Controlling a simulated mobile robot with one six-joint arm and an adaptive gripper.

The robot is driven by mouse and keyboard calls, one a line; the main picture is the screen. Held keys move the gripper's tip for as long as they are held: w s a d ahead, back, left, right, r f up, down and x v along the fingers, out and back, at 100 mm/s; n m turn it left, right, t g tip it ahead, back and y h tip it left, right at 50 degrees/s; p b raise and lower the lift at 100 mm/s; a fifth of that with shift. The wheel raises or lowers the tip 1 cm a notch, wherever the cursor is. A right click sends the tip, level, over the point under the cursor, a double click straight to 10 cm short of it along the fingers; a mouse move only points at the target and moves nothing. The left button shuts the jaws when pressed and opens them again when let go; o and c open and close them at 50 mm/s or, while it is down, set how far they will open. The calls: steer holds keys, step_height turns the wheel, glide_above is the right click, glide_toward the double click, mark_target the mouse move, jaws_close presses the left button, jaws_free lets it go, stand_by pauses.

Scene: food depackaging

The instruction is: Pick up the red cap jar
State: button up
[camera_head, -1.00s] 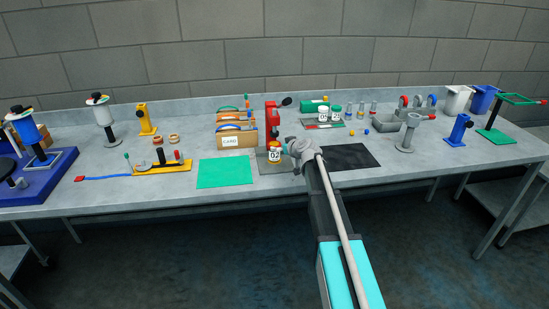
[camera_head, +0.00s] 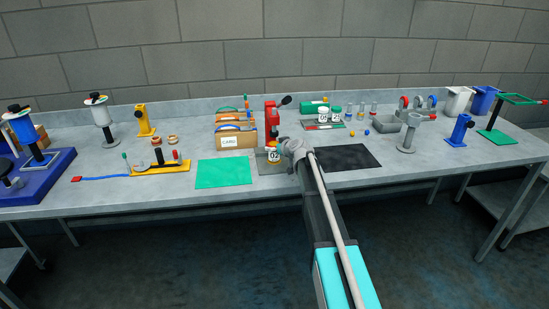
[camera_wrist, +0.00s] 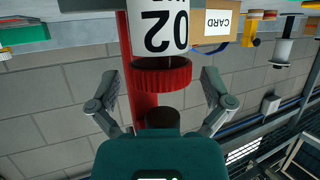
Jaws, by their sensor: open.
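The red cap jar (camera_head: 272,155) stands on a grey mat (camera_head: 265,168) in front of a red press. In the wrist view, which looks upside down, its white body with a black "02" label (camera_wrist: 160,32) and ribbed red cap show large. My gripper (camera_wrist: 160,82) is open, with one finger on each side of the red cap and visible gaps between fingers and cap. In the head view my gripper (camera_head: 283,146) is beside the jar's upper part and partly hides its top.
The red press (camera_head: 271,117) stands close behind the jar. A cardboard box marked CARD (camera_head: 236,140) is to the left. A green mat (camera_head: 223,173) and a black mat (camera_head: 345,157) lie bare on either side.

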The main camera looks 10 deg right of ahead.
steer(key=shift+x, duration=0.8)
steer(key=c, duration=1.1)
steer(key=shift+r, duration=0.2)
step_height(320, 180, up, 2)
steer(key=shift+r+p, duration=0.1)
steer(key=shift+p, duration=1.1)
steer(key=s+d+r+p, duration=0.2)
steer(key=s+r+p, duration=0.2)
steer(key=r+p, duration=0.2)
steer(key=shift+d+r+p, duration=0.4)
steer(key=d+p+v, duration=0.2)
steer(key=p+v, duration=0.1)
steer(key=v, duration=0.6)
steer(key=shift+p, duration=0.3)
